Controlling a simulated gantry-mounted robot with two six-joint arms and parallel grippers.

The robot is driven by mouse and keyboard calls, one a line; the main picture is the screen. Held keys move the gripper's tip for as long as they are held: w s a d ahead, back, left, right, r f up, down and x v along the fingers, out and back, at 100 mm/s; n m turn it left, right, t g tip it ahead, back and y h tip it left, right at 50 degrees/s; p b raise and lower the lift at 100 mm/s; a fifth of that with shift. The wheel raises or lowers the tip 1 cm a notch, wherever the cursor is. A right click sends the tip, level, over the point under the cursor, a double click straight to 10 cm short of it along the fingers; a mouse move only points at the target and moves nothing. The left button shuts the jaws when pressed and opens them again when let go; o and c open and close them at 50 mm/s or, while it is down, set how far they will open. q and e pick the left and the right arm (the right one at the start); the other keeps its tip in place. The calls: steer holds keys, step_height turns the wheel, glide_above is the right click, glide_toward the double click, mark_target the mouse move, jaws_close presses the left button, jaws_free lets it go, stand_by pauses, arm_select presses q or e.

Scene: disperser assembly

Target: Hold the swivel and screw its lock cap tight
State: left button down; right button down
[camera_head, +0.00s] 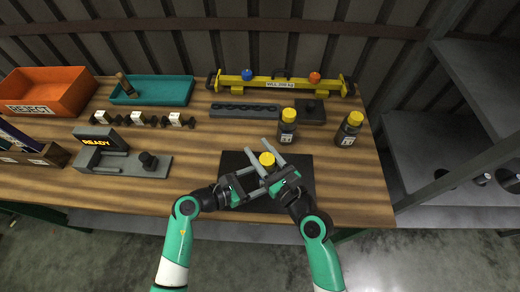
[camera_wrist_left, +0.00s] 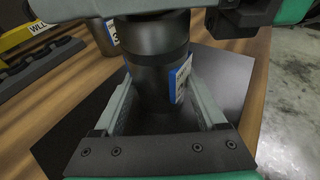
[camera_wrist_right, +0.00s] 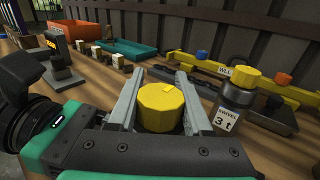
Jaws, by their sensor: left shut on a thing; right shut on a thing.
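The swivel is a dark cylinder (camera_wrist_left: 158,62) with a blue-edged label, upright over the black mat (camera_head: 301,163) at the front of the bench. My left gripper (camera_wrist_left: 160,98) is shut on its body from the side. The yellow lock cap (camera_head: 267,158) sits on top of the swivel, and it also shows in the right wrist view (camera_wrist_right: 161,107). My right gripper (camera_head: 265,155) is shut on this cap, one finger on each side, above the left gripper. The cap's lower edge and thread are hidden, so I cannot tell how tight it sits.
Two dark yellow-capped swivels stand behind, one at the mat's back edge (camera_head: 287,128), another farther right (camera_head: 348,131). A grey fixture with a READY sign (camera_head: 98,142) stands left. Behind are a teal tray (camera_head: 160,94), orange REJECT bin (camera_head: 50,92) and yellow beam (camera_head: 262,82).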

steer(key=shift+w+d+f+m+t+h, duration=0.15)
steer(key=shift+m+t+h, duration=0.2)
steer(key=shift+h, duration=0.2)
steer(key=shift+d+r+m+t+h, duration=0.1)
steer(key=shift+m+t+h, duration=0.15)
steer(key=shift+m+h, duration=0.25)
steer(key=shift+c, duration=1.6)
jaws_free()
